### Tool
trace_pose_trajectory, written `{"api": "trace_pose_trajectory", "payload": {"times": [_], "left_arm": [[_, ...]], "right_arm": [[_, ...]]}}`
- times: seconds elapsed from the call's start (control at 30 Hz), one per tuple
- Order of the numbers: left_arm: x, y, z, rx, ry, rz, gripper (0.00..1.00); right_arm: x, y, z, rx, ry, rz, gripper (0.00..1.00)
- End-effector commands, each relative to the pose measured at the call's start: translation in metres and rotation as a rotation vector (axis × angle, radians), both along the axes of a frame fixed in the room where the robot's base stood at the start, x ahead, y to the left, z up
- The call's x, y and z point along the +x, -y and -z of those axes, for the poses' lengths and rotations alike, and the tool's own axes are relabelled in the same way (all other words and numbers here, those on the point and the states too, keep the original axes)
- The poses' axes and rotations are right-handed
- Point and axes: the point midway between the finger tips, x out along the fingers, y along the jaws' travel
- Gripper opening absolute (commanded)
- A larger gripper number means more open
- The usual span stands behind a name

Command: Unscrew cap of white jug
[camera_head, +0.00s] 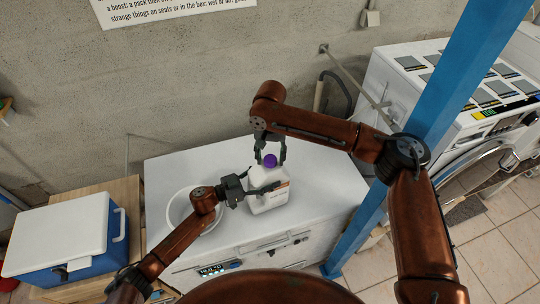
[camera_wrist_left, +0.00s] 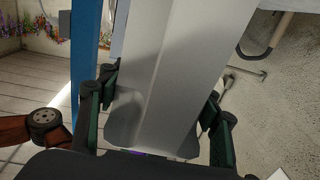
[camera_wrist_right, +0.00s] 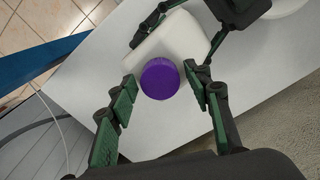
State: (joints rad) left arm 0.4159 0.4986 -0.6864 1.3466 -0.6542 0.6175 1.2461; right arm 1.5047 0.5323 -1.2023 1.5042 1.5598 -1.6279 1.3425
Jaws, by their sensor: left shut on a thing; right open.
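The white jug (camera_head: 268,204) stands upright on the white machine top, with a purple cap (camera_head: 270,160) on its neck. My left gripper (camera_head: 264,189) is shut around the jug's upper body from the left. In the left wrist view its fingers flank a pale shape, and a sliver of purple (camera_wrist_left: 138,153) shows at the lower edge. My right gripper (camera_head: 270,157) points down from above, open, with a finger on either side of the cap. In the right wrist view the purple cap (camera_wrist_right: 160,79) lies between the fingertips, with gaps beside it.
A white round basin (camera_head: 178,208) sits left of the jug on the white machine top (camera_head: 320,180). A blue cooler with a white lid (camera_head: 62,235) stands farther left. A blue post (camera_head: 435,100) rises at the right, near my right arm. The wall is behind.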

Motion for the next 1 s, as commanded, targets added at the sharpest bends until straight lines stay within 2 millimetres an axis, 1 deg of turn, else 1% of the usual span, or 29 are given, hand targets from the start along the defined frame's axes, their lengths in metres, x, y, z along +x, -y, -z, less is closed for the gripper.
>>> {"api": "trace_pose_trajectory", "payload": {"times": [0.1,0.73,0.87,0.97,1.0], "left_arm": [[-0.0002,-0.0001,0.0008,0.001,-0.001,0.0,0.0],[-0.0002,-0.0002,0.0008,0.001,-0.001,0.0,0.0],[-0.0002,-0.0002,0.0008,0.001,-0.001,0.0,0.0],[-0.0002,-0.0002,0.0008,0.001,-0.001,0.0,0.0],[-0.0002,-0.0002,0.0008,0.001,-0.001,0.0,0.0]], "right_arm": [[-0.0001,-0.0001,0.0,0.0,0.0,0.0,0.45],[0.0002,0.0001,-0.0004,-0.001,0.0,0.0,0.02],[0.0,0.0,-0.0002,-0.001,0.0,-0.026,0.01],[-0.0002,0.0,0.0004,-0.001,-0.001,-0.134,0.01],[-0.0001,-0.0004,0.0001,0.0,-0.001,-0.202,0.01]]}}
